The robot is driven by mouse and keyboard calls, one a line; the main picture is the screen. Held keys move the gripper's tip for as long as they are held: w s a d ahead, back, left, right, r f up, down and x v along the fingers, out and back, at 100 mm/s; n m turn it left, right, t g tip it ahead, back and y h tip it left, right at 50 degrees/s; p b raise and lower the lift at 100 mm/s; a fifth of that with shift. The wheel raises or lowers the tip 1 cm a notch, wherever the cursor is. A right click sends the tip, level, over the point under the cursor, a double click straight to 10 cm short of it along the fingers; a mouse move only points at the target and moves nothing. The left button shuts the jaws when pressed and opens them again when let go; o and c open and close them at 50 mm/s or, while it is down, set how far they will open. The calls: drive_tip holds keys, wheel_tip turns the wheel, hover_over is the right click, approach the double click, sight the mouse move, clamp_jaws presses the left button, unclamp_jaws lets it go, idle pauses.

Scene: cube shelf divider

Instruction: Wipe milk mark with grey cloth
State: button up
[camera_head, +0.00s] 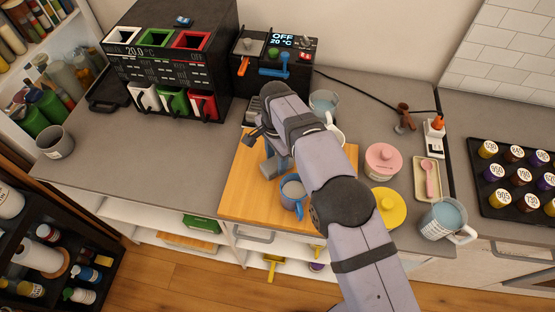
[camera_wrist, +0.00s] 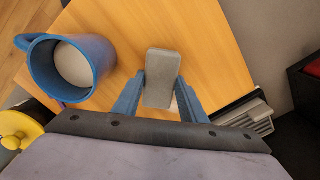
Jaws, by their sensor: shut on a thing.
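The grey cloth (camera_wrist: 162,75), a small folded pad, stands out between the blue fingertips of my gripper (camera_wrist: 160,88) in the wrist view. My gripper is shut on it, over the wooden board (camera_wrist: 225,60). I cannot tell whether the cloth touches the board. A small pale patch (camera_wrist: 174,105) shows beside the cloth's lower end; it may be the milk mark, mostly hidden by cloth and finger. In the head view my gripper (camera_head: 279,166) is over the board (camera_head: 236,195), partly hidden by my arm, and the cloth is hard to make out.
A blue mug of milk (camera_head: 291,206) stands on the board close to my gripper; it also shows in the wrist view (camera_wrist: 45,75). A pink pot (camera_head: 383,163), a yellow-lidded pot (camera_head: 389,207) and a jug (camera_head: 440,222) stand right.

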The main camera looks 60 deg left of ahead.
drive_tip(key=shift+r+p, duration=0.6)
drive_tip(key=shift+r, duration=0.3)
drive_tip(key=shift+w+r, duration=0.25)
drive_tip(key=shift+r, duration=0.15)
drive_tip(key=w+d+r+n+p, duration=0.35)
drive_tip(key=w+r, duration=0.25)
drive_tip(key=r, duration=0.4)
drive_tip(key=w+d+f+n+p, duration=0.1)
drive_tip(key=w+d+n, duration=0.4)
drive_tip(key=d, duration=0.6)
drive_tip(key=w+d+f+n, duration=0.1)
drive_tip(key=w+d+n, duration=0.1)
drive_tip(key=w+d, duration=0.65)
drive_tip(key=w+d+r+n+p, duration=0.15)
drive_tip(key=d+n, duration=0.55)
drive_tip(key=d, duration=1.5)
drive_tip(key=d+f+m+b, duration=0.9)
drive_tip(key=d+m, duration=0.2)
drive_tip(key=m, duration=0.6)
drive_tip(key=shift+s+d+f, duration=0.25)
drive_tip(key=shift+s+f, duration=0.05)
drive_tip(key=shift+s, duration=0.05)
